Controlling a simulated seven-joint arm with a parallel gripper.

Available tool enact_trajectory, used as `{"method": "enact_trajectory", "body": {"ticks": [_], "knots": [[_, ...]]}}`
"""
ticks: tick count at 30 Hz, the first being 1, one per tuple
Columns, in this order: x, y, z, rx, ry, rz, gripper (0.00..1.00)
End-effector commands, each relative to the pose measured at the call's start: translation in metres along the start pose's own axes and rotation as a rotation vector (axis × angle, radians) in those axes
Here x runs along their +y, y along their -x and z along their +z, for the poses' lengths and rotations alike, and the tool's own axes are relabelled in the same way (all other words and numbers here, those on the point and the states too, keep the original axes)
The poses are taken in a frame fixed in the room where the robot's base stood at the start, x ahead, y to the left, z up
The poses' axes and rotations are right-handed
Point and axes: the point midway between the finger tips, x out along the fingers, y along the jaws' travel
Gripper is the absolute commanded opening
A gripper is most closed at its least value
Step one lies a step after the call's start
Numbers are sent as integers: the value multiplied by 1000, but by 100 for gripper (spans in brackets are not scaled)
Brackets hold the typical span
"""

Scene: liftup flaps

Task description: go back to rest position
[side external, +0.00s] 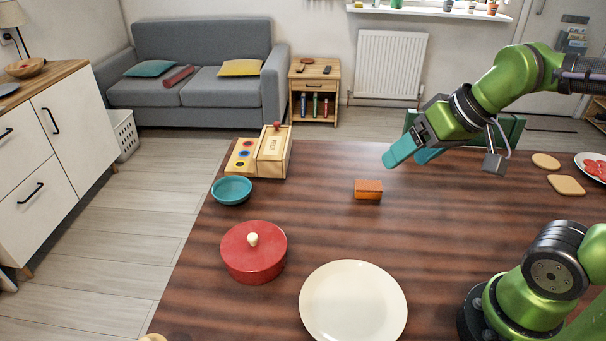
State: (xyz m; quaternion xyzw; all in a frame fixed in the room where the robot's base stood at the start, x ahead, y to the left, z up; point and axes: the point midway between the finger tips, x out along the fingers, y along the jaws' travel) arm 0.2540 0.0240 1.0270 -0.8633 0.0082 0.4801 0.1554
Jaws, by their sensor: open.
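My gripper (408,157) has teal fingers and hangs above the far right part of the table. The two fingers are apart with nothing visible between them, so it is open and empty. A light wooden flap box (273,150) stands at the table's far left. Its left part shows a column of coloured round spots. Its right part is a raised wooden piece with lettering and a small red knob at its far end. My gripper is well to the right of the box and apart from it.
On the table (330,235) are an orange block (368,189), a teal bowl (231,190), a red lidded pot (254,254) and a cream plate (353,304). Bread slices (566,185) and a plate of red slices (594,166) lie at the right. The table's middle is mostly clear.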

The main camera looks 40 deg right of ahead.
Motion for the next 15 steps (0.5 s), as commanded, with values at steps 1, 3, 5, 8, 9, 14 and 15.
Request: {"method": "enact_trajectory", "body": {"ticks": [1, 3, 5, 8, 9, 14, 15], "knots": [[-2, 4, 8, 20, -37, -19, 77], [-4, 6, 14, 36, -83, -36, 77], [-4, 7, 17, 44, -106, -45, 77], [-4, 7, 19, 45, -121, -49, 77], [-4, 7, 19, 45, -121, -49, 77], [-4, 7, 18, 45, -119, -48, 77], [-4, 7, 18, 45, -119, -48, 77]]}}
